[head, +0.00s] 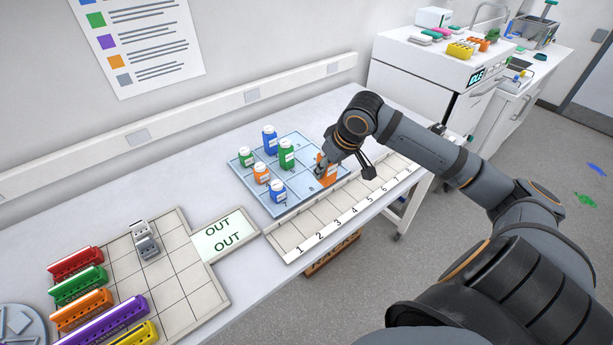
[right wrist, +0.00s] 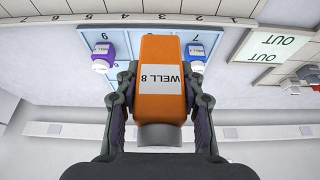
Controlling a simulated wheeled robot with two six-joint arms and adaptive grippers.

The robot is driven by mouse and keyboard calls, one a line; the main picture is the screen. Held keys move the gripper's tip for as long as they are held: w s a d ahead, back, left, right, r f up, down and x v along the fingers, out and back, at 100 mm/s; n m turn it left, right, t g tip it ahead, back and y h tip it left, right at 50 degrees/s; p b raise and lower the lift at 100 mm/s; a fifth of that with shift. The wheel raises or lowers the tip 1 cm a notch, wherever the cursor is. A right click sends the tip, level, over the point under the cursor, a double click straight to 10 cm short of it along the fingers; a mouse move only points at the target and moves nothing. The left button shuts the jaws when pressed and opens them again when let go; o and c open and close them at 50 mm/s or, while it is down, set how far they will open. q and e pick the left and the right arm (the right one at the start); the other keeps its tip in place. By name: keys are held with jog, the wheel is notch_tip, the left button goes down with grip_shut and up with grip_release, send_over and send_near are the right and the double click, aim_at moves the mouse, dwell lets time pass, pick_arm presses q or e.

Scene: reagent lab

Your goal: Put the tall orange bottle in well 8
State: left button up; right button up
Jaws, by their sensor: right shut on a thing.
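My right gripper (head: 325,166) is shut on the tall orange bottle (head: 332,175), partly hidden by the gripper in the head view. In the right wrist view the fingers (right wrist: 160,95) clasp the sides of the orange bottle (right wrist: 162,75), and its label reads WELL 8. The bottle is over the front right part of the pale blue tray (head: 283,209). I cannot tell whether it touches the tray. Well 8 (head: 310,190) shows its number in the head view; the held bottle covers its middle in the wrist view. My left gripper is not in view.
A blue bottle (head: 278,190) stands in well 7, and a purple bottle (right wrist: 103,57) stands by number 9. A green bottle (head: 287,154), a small orange bottle (head: 261,173) and others stand on the tray. A numbered rack strip (head: 292,240) runs along the front.

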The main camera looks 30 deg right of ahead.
jog(key=shift+w+a, duration=0.35)
jog(key=shift+a, duration=0.1)
jog(key=w+f+p, duration=0.1)
jog(key=w+f, duration=0.2)
jog(key=w+d+f+p, duration=0.1)
jog(key=w+f, duration=0.1)
jog(key=w, duration=0.2)
jog(key=w+d+f+p, duration=0.1)
jog(key=w+f, duration=0.2)
jog(key=w, duration=0.1)
jog(key=shift+f, duration=0.3)
jog(key=shift+w+f, duration=0.2)
jog(key=shift+f, duration=0.05)
notch_tip(320, 180, down, 2)
jog(key=shift+f+p, duration=0.25)
jog(key=shift+p, duration=0.6)
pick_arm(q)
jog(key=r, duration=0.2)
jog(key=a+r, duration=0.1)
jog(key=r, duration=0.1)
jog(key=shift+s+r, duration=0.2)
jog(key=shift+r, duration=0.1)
pick_arm(e)
jog(key=shift+d+f, duration=0.1)
jog(key=shift+f, duration=0.3)
